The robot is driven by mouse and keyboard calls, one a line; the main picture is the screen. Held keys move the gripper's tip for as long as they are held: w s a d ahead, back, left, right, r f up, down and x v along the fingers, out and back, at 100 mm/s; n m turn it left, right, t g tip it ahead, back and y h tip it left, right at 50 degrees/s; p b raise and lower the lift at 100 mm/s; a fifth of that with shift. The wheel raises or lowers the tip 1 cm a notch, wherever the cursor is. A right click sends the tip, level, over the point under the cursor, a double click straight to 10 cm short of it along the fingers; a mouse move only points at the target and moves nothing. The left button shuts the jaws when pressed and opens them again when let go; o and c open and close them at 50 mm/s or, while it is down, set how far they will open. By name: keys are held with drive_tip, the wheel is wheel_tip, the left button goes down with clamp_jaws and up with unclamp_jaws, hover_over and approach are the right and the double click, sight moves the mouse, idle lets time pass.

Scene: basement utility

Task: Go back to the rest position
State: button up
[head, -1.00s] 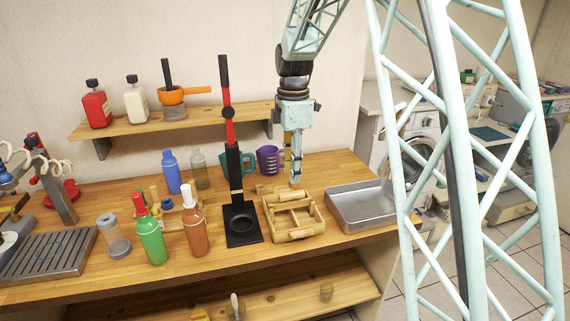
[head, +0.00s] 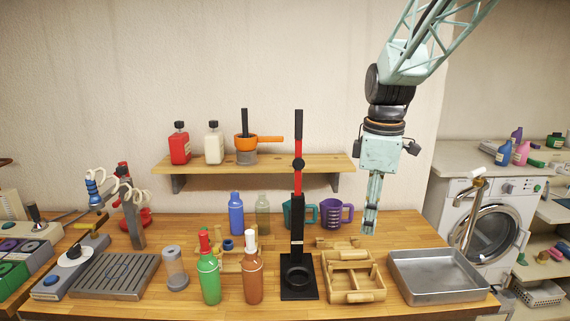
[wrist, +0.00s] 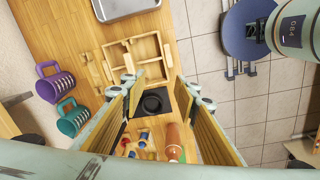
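My gripper (head: 370,228) hangs pointing down above the workbench, in front of the wall and near the right end of the shelf. Its fingers look edge-on in the head view. In the wrist view my gripper (wrist: 160,112) has its two fingers spread wide apart with nothing held between them. Below it are the wooden divided crate (head: 352,296) and the black press stand (head: 299,289), both clear of the fingers. The crate also shows in the wrist view (wrist: 157,72).
A metal tray (head: 438,286) lies right of the crate. Purple (head: 336,213) and teal mugs (head: 297,216) stand behind. Green (head: 209,276) and brown bottles (head: 253,277) stand left of the tall press lever (head: 298,165). A wall shelf (head: 300,163) holds bottles and an orange-handled pot.

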drive_tip(key=s+r+m+t, duration=0.1)
drive_tip(key=s+r+m, duration=0.25)
drive_tip(key=s, duration=0.55)
drive_tip(key=s+r+m, duration=0.3)
drive_tip(key=s+r, duration=0.2)
drive_tip(key=s, duration=0.4)
drive_tip(key=s+f+m+t, duration=0.1)
drive_tip(key=s+m, duration=0.6)
drive_tip(key=s, duration=1.4)
drive_tip(key=shift+s+a+f+t, duration=0.25)
drive_tip(key=shift+a+f+t, duration=0.1)
drive_tip(key=shift+t, duration=0.15)
